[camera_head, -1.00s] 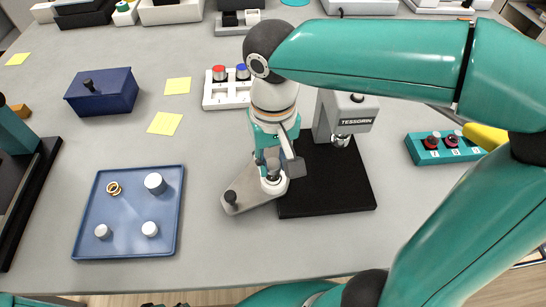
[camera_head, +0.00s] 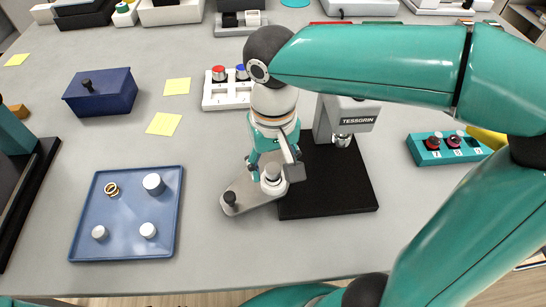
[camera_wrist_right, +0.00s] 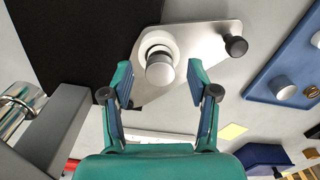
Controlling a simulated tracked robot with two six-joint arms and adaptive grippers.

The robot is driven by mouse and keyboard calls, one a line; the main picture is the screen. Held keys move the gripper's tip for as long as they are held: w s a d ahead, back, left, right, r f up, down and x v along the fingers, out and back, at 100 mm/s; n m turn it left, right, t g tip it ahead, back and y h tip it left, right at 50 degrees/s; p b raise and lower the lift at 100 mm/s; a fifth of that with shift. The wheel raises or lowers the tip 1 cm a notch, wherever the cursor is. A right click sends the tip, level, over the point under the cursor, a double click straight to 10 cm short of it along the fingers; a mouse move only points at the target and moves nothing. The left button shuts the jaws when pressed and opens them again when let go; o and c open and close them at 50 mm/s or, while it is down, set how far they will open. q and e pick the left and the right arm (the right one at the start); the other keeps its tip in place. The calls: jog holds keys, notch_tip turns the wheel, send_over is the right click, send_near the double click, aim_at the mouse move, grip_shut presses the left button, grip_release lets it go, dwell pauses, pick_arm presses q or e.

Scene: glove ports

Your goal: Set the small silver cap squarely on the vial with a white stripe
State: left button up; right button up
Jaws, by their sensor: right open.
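A small cap with a pale silver top (camera_head: 273,170) stands in the white ring of a grey metal holder plate (camera_head: 245,187). It also shows in the right wrist view as a silver cylinder (camera_wrist_right: 160,70). What is under it is mostly hidden, so I cannot make out a vial with a white stripe or tell whether the cap sits squarely. My right gripper (camera_head: 267,166) is open, its fingers spread on either side of the cap. In the right wrist view, gaps show between the cap and both fingers (camera_wrist_right: 160,82). My left gripper is not in view.
A blue tray (camera_head: 122,240) holds several pale round pieces and gold rings. A grey TESSORIN device (camera_head: 350,122) on a black base (camera_head: 330,190) stands close right of the holder. A white rack (camera_head: 212,101) is behind; a teal block (camera_head: 420,156) is at right.

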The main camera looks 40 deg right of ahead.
aim_at(273, 169)
notch_tip(273, 169, up, 12)
dwell(0.5)
jog(key=shift+f, duration=0.1)
